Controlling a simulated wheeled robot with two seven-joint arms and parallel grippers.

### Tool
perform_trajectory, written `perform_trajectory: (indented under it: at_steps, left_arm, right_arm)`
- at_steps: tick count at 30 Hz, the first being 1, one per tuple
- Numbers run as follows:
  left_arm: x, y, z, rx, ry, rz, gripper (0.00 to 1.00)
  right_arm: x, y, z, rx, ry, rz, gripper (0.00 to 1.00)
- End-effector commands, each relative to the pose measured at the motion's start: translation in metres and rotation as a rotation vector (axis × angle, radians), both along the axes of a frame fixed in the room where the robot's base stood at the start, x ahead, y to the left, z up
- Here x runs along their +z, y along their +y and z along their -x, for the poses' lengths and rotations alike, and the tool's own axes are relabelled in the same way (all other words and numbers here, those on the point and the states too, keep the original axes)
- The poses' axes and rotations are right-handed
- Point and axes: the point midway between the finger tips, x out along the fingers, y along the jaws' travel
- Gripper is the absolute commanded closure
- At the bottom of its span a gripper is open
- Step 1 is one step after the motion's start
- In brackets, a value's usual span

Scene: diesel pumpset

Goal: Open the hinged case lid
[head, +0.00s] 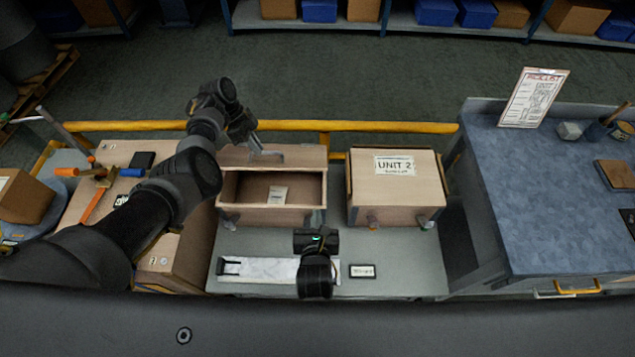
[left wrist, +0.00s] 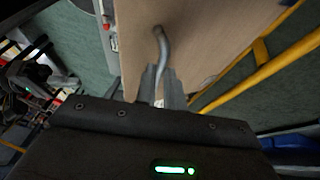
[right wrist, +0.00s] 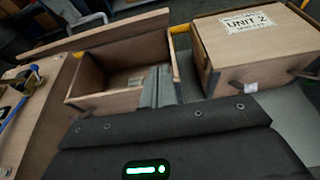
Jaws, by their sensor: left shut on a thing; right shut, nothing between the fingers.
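The left wooden case (head: 270,216) stands open on the bench, and its hinged lid (head: 305,156) is swung up and back behind the opening. My left gripper (head: 258,152) is at the lid and shut on its grey curved handle, which shows between the fingers in the left wrist view (left wrist: 163,45). A small paper label (head: 277,195) shows inside the case. My right gripper (right wrist: 158,88) is shut and empty, in front of the case near its right front corner. The lid also shows raised in the right wrist view (right wrist: 105,35).
A closed case marked UNIT 2 (head: 395,190) stands to the right, with a gap between the cases. A pale strip (head: 258,268) and a small label plate (head: 362,271) lie in front. A yellow rail (head: 390,127) runs behind. Tools lie on the left crate (head: 95,200).

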Motion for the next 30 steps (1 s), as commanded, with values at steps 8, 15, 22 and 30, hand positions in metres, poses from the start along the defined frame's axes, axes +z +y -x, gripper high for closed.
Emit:
perform_trajectory:
  at_steps: [8,15,22,30]
  left_arm:
    - [-0.002,0.001,-0.005,0.011,-0.023,0.0,1.0]
    - [-0.002,0.001,-0.005,0.011,-0.023,0.0,1.0]
    - [-0.002,0.001,-0.005,0.011,-0.023,0.0,1.0]
    - [-0.002,0.001,-0.005,0.011,-0.023,0.0,1.0]
  right_arm:
    - [-0.01,0.0,-0.023,-0.001,-0.001,0.004,1.0]
    - [-0.027,0.0,-0.07,0.0,-0.001,0.004,1.0]
    - [-0.025,0.0,-0.103,0.0,-0.002,-0.004,1.0]
    - [-0.007,0.0,-0.116,0.001,0.001,-0.001,1.0]
